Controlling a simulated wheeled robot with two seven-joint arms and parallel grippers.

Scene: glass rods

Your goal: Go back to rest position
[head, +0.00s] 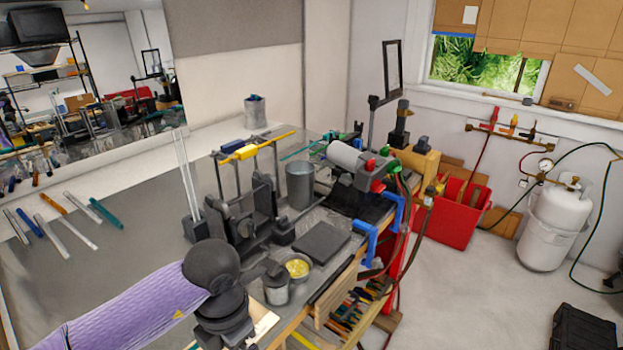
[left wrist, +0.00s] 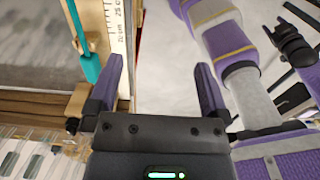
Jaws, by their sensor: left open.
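My left arm, in a purple sleeve, comes in from the lower left of the head view and ends over the front edge of the workbench (head: 140,205). Its gripper fingers cannot be made out there. In the left wrist view my left gripper (left wrist: 160,85) is open, with nothing between its two dark purple fingers. Clear glass rods (head: 66,234) lie on the bench at the left with a teal rod (head: 105,213) and other coloured rods. Tall clear rods (head: 186,175) stand in a dark holder.
A grey metal cup (head: 300,185), a burner torch (head: 355,165) and a small pot with yellow contents (head: 297,267) stand on the bench. A ruler (left wrist: 118,30) and a teal object (left wrist: 82,45) are near the left finger. A red bin (head: 462,212) and gas tank (head: 555,228) stand beyond.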

